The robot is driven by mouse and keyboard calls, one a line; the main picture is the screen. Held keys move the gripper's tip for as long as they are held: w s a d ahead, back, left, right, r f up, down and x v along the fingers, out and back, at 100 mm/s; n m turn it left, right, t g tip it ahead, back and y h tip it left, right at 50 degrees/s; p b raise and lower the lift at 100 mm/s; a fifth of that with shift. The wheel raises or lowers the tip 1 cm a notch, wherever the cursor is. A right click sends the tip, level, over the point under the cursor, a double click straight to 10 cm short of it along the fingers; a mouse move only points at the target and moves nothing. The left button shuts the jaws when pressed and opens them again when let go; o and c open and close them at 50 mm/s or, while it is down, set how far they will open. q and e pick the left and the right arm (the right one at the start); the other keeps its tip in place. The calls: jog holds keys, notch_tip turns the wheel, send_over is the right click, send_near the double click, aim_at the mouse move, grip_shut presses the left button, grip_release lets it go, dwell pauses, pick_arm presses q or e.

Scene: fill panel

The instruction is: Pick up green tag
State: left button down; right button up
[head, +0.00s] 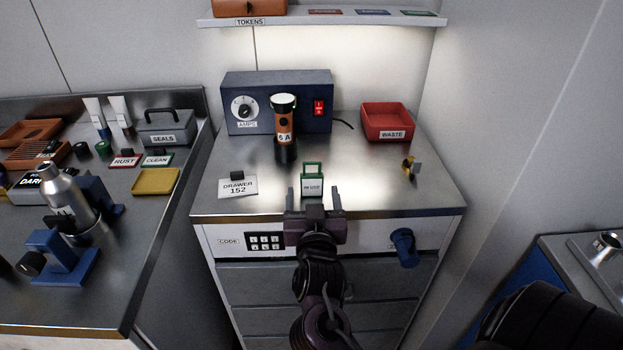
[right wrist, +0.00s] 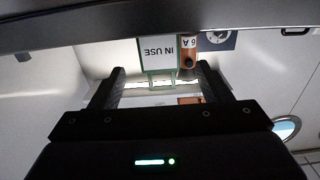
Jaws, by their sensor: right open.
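The green tag (head: 312,180) is a small white card with a green frame and a loop-like top. It stands near the front edge of the steel cabinet top. In the right wrist view the tag (right wrist: 168,52) reads "IN USE" upside down, ahead of the fingers and between their lines. My right gripper (head: 314,193) is open and empty, just in front of the tag at the cabinet's front edge. Its two fingers also show in the right wrist view (right wrist: 160,88), spread apart. Whether they touch the tag cannot be told. My left gripper is not in view.
A "DRAWER 152" card (head: 238,186) lies left. A red waste bin (head: 387,122) is back right. A blue knob (head: 404,247) sticks out of the cabinet front.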

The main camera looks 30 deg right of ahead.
aim_at(312, 181)
jog(key=shift+w+d+r, duration=0.3)
jog(key=shift+w+d, duration=0.25)
jog(key=shift+w, duration=0.3)
jog(key=p+x, duration=0.1)
jog(key=x, duration=0.1)
jog(key=shift+w+d+f, duration=0.1)
jog(key=shift+w+d, duration=0.1)
jog(key=shift+w, duration=0.1)
jog(key=shift+w+d, duration=0.2)
jog(key=shift+w, duration=0.1)
jog(key=shift+w+f, duration=0.1)
jog(key=c, duration=1.1)
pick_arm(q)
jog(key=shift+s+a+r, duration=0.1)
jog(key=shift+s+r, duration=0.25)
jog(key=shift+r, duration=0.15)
pick_arm(e)
jog(key=shift+o, duration=0.2)
